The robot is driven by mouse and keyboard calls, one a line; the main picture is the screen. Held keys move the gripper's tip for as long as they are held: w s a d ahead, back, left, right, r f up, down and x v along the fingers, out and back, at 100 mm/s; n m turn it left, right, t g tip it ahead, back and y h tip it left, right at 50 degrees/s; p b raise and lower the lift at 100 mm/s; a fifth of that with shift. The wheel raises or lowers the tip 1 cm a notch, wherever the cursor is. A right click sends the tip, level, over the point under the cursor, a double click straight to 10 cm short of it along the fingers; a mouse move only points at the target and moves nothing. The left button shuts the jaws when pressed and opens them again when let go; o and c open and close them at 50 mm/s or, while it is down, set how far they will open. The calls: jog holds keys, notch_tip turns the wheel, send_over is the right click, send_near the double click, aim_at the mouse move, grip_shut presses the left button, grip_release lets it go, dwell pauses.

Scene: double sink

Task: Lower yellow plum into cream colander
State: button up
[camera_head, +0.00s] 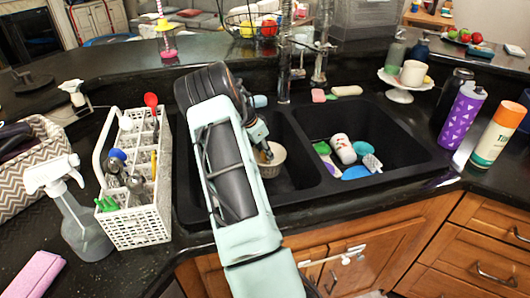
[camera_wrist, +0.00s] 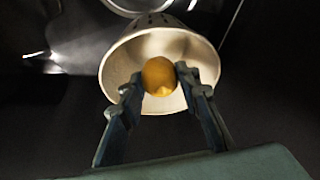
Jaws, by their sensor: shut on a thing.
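The yellow plum (camera_wrist: 159,76) shows in the wrist view between the two fingertips of my gripper (camera_wrist: 156,80). My gripper is shut on it. The cream colander (camera_wrist: 120,66) lies behind the plum in that view, and the plum appears over its open mouth. Whether the plum touches the colander cannot be told. In the head view, the colander (camera_head: 276,155) sits in the left sink basin, and my gripper (camera_head: 264,152) is at its left side, partly in front of it. The plum is hidden there.
The right basin (camera_head: 395,135) holds a white cup (camera_head: 342,148), a blue item and other small things. A white cutlery basket (camera_head: 134,215) and a spray bottle (camera_head: 75,220) stand left of the sink. A purple bottle (camera_head: 462,115) and an orange-white bottle (camera_head: 497,135) stand right.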

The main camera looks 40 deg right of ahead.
jog(key=shift+f+b, duration=2)
jog(key=shift+f, duration=0.65)
dwell(1.1)
jog(key=o, duration=1.2)
jog(key=v, duration=1.2)
jog(key=shift+r, duration=0.1)
